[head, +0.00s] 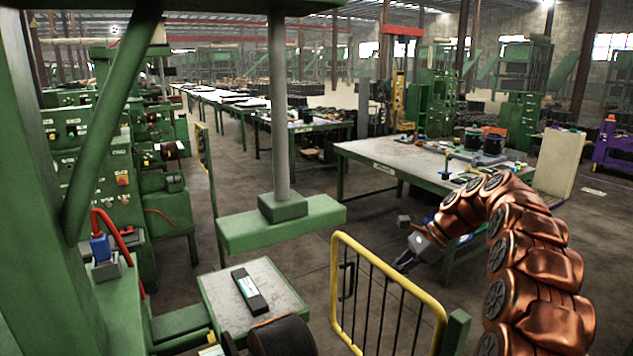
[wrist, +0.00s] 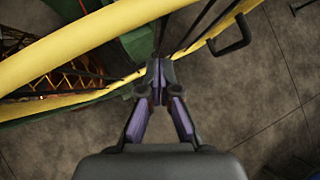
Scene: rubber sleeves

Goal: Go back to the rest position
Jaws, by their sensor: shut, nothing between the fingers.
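My gripper (head: 404,264) is at the end of my copper-coloured arm, which arches over from the right in the head view. It hangs just behind the yellow-framed barrier (head: 390,268), at about the height of its upper part. In the wrist view my gripper (wrist: 160,68) is shut, with its fingertips together and nothing between them. The yellow rail (wrist: 75,45) of the barrier passes close by the fingertips there; I cannot tell whether they touch it.
A green press stands at the left with a small metal table (head: 216,298) bearing a dark box (head: 248,291). A long worktable (head: 383,157) with several items stands behind my arm. Bare concrete floor (head: 300,190) lies between press and worktable.

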